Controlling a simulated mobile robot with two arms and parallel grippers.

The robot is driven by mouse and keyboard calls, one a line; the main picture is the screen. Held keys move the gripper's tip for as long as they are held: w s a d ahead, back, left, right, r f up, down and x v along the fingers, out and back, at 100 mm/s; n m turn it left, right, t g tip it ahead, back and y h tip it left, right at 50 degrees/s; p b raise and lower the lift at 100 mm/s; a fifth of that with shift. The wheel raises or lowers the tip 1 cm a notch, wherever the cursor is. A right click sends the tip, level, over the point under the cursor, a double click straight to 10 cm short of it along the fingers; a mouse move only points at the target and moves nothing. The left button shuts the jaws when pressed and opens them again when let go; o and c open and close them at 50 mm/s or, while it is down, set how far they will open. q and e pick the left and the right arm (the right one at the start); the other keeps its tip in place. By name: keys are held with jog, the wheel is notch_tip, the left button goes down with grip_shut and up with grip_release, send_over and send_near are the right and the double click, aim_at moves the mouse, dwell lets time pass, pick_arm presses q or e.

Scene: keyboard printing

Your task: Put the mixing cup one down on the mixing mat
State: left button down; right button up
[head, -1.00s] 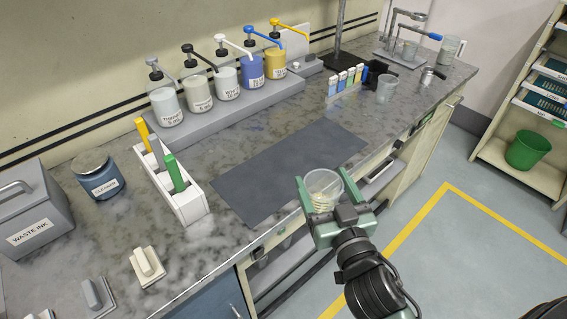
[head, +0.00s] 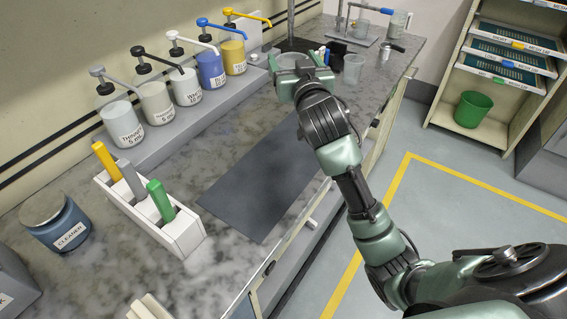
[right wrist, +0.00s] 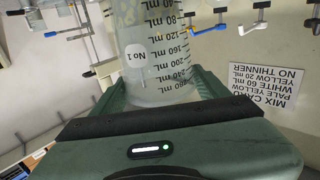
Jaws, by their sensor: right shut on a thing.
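Mixing cup one (right wrist: 158,55), a clear graduated cup labelled "No 1", is between the fingers of my right gripper (right wrist: 160,92). In the head view the right gripper (head: 296,66) is shut on the cup (head: 290,61), beyond the far end of the mat. My arm partly hides the cup there. The mixing mat (head: 262,185), a dark grey rectangle, lies flat and bare on the bench, its far right part covered by my arm. My left gripper is not in view.
Pump bottles (head: 211,68) stand in a row on a raised shelf behind the mat. A white holder (head: 180,235) with coloured handles is at the mat's left. Another clear cup (head: 353,68) stands right of my gripper. A cleaner jar (head: 58,222) is at far left.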

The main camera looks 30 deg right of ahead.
jog(key=shift+w+d+r, duration=0.15)
jog(key=shift+d, duration=0.1)
jog(key=f, duration=0.9)
jog(key=f+b, duration=0.1)
jog(key=f, duration=0.9)
jog(key=shift+w+a+f, duration=0.2)
jog(key=shift+f, duration=0.1)
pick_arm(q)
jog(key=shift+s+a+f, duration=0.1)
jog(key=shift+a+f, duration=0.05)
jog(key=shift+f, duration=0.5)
pick_arm(e)
jog(key=o, duration=1.1)
jog(key=shift+f, duration=0.2)
jog(key=shift+c, duration=0.2)
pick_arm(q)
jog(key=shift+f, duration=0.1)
pick_arm(e)
jog(key=o, duration=0.4)
jog(key=shift+r, duration=0.1)
